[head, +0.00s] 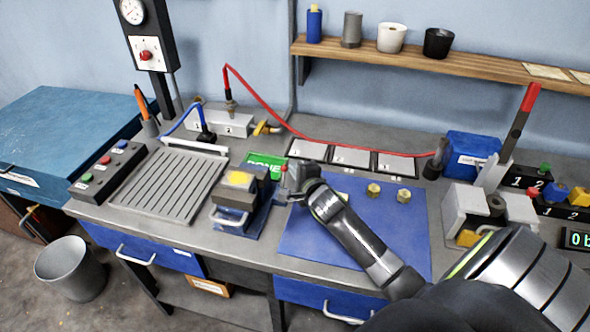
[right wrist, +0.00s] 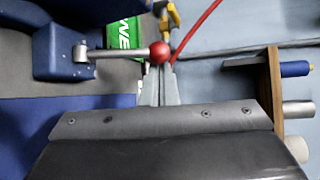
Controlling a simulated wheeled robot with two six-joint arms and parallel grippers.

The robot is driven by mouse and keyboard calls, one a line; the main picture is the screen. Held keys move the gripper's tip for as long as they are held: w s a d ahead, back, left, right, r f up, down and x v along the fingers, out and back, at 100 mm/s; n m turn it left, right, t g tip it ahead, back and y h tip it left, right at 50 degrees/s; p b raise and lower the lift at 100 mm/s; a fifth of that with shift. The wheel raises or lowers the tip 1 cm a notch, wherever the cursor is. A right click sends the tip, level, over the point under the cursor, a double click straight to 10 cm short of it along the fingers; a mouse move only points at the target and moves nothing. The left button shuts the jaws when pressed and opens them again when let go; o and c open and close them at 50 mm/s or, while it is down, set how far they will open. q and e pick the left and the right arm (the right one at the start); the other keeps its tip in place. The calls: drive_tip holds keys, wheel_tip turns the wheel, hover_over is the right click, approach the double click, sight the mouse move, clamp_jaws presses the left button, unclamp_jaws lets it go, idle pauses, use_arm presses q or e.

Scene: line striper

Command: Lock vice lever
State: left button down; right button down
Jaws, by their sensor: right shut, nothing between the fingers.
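The blue vice (head: 232,215) stands on the bench with a yellow block (head: 240,179) at its top. Its lever is a silver rod (right wrist: 112,54) with a red ball knob (right wrist: 160,52), pointing right from the blue vice body (right wrist: 60,45) in the right wrist view. The red knob also shows in the head view (head: 284,167), just right of the vice. My right gripper (head: 286,190) is shut and empty beside the vice. In the right wrist view its fingertips (right wrist: 165,75) are at the knob; I cannot tell whether they touch. My left gripper is not in view.
A blue mat (head: 330,235) with brass nuts (head: 388,193) lies under my right arm. A green sign (head: 264,165) stands behind the vice, and a ribbed grey tray (head: 170,183) lies left of it. A red cable (head: 310,132) arches behind.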

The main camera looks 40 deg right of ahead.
drive_tip(key=shift+s+f+b, duration=0.1)
drive_tip(key=shift+b, duration=0.25)
drive_tip(key=shift+a+t+b, duration=0.15)
drive_tip(key=shift+t+b, duration=0.15)
drive_tip(key=shift+s+r, duration=0.1)
drive_tip(key=shift+r, duration=0.1)
